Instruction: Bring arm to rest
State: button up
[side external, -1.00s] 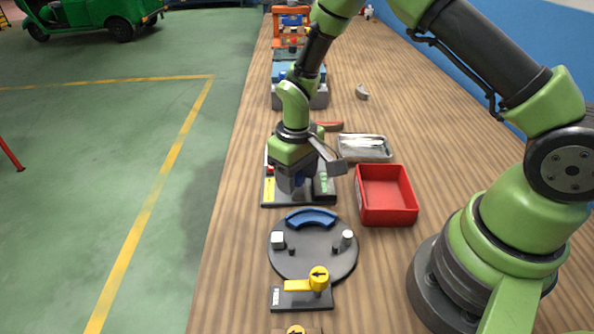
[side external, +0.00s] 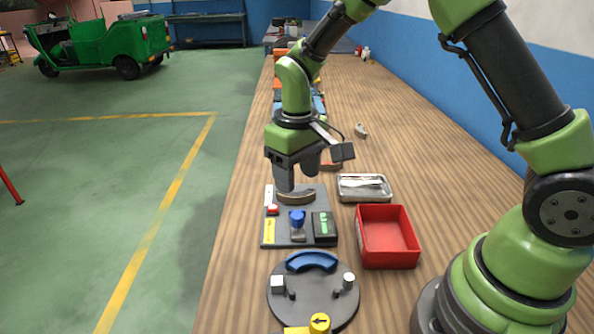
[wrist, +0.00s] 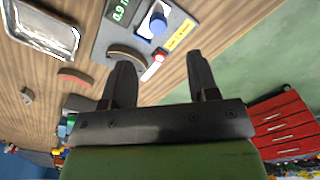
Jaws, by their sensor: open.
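My gripper (side external: 298,180) is open and empty, fingers pointing down, above the far part of a dark grey panel (side external: 270,222). In the wrist view its two dark fingers (wrist: 160,62) stand well apart with nothing between them. On the panel lie a curved brown piece (side external: 296,197), a blue knob (side external: 297,217) on a light base, a black box with a green display (side external: 322,228), a small red-and-white part (side external: 272,209) and a yellow label (side external: 269,231). The curved piece (wrist: 127,55) also shows in the wrist view, beside one finger.
A red open bin (side external: 388,263) and a metal tray (side external: 364,199) stand right of the panel. A round dark plate (side external: 318,305) with a blue arc lies nearer the camera. A second curved piece (wrist: 76,77) lies apart on the wooden bench. The bench's right side has free room.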

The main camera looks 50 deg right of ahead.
jog(key=shift+r, duration=0.2)
jog(key=s+r+m+t+y, duration=0.1)
jog(key=s+r+t, duration=0.1)
jog(key=s+r, duration=0.35)
jog(key=s+r+m+t, duration=0.1)
jog(key=s+r+t, duration=0.1)
jog(key=r, duration=0.6)
jog(key=s+r+m+t+y, duration=0.1)
jog(key=s+r+m+t, duration=0.1)
jog(key=s, duration=0.9)
jog(key=shift+a+r+t, duration=0.15)
jog(key=shift+r+t, duration=0.45)
jog(key=shift+r, duration=0.05)
